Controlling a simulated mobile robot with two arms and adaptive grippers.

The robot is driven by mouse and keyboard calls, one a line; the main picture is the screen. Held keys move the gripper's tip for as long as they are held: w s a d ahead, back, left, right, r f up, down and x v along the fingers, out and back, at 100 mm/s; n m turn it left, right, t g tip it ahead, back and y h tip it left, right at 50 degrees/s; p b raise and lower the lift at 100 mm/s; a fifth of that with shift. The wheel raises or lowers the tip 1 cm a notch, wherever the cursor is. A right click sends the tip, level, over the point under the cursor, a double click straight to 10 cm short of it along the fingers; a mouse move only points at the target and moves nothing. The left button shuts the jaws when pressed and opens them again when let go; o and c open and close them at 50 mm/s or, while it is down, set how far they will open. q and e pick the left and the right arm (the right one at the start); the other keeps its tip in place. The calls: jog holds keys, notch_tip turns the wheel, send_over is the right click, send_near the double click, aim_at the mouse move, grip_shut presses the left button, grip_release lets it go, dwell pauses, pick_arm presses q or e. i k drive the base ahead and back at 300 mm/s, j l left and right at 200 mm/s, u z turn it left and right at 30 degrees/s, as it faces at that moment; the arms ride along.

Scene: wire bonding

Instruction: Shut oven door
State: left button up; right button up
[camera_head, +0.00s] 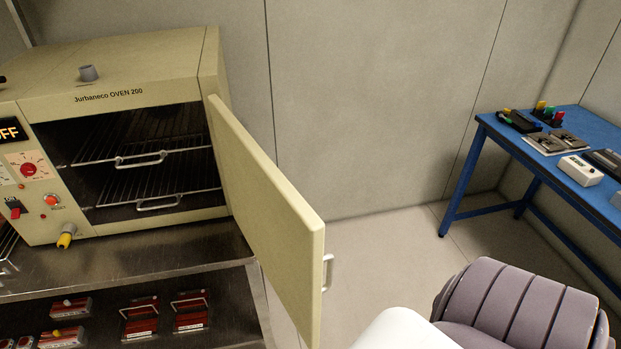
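The beige oven (140,75), marked "Jurbaneco OVEN 200", stands on a metal bench at the left. Its door (270,210) is wide open, hinged at the right side of the oven and swung out toward me. A metal handle (328,272) sits on the door's outer face near the free edge. Two wire racks with handles show inside the oven, an upper rack (140,158) and a lower rack (160,198). Neither of my grippers is in view, and nothing is seen touching the door.
The metal bench (130,262) has a lower shelf with several red-and-white items. A blue table (500,135) with small tools and a white box (579,170) stands at the right. Clear floor (375,245) lies between the door and the blue table.

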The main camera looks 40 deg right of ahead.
aim_at(285, 235)
jog(key=i+l, duration=0.1)
jog(key=l, duration=0.6)
jog(key=i+l, duration=0.1)
jog(key=l, duration=0.55)
jog(key=k+l, duration=0.1)
jog(key=k, duration=0.2)
jog(key=k+l+u, duration=0.2)
jog(key=i+j, duration=0.05)
jog(key=j, duration=0.05)
